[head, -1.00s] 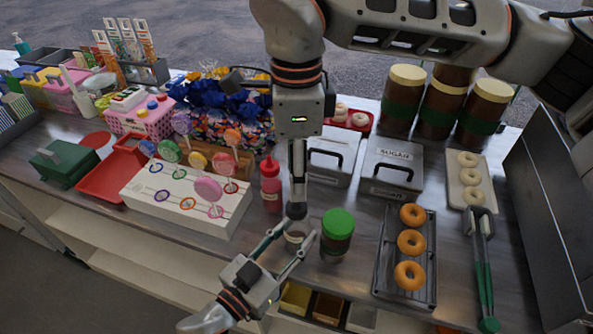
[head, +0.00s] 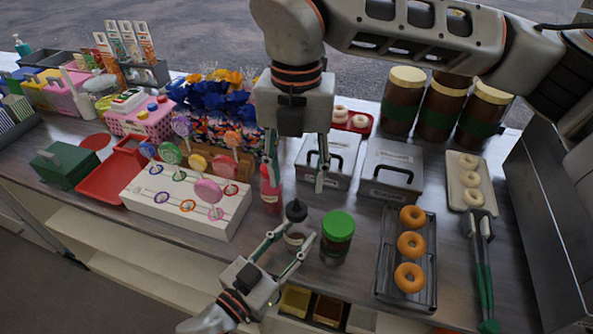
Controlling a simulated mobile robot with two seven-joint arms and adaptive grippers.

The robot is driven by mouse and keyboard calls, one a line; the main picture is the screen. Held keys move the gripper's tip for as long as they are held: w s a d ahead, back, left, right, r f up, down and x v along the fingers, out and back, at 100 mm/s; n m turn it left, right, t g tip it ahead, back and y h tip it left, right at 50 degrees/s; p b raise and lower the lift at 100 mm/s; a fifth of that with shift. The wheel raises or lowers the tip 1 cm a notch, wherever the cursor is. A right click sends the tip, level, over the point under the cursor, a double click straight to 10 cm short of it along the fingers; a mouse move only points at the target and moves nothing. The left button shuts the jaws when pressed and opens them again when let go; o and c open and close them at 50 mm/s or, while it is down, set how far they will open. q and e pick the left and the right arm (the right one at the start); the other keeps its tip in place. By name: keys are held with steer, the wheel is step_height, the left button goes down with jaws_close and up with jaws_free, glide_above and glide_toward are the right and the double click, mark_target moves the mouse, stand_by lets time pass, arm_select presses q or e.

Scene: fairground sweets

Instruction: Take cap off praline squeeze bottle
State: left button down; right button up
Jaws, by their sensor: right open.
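The praline squeeze bottle (head: 295,238) stands upright near the counter's front edge. Its dark cap (head: 296,210) sits on top, with the pointed tip up. My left gripper (head: 298,233) reaches in from the front, with one finger on each side of the bottle body, and appears shut on it. The fingers hide part of the body and label. My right gripper (head: 295,186) points down above and behind the cap. Its two fingers are spread wide, with nothing between them, and are apart from the cap.
A green-lidded jar (head: 337,235) stands close to the bottle's right. A red squeeze bottle (head: 271,190) is just behind left, by the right gripper's left finger. A lollipop stand (head: 160,210) is left, a doughnut rack (head: 388,260) right, and lidded metal bins (head: 391,170) behind.

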mark_target(296, 199)
steer(key=m, duration=1)
steer(key=shift+m, duration=0.3)
steer(key=shift+f, duration=4)
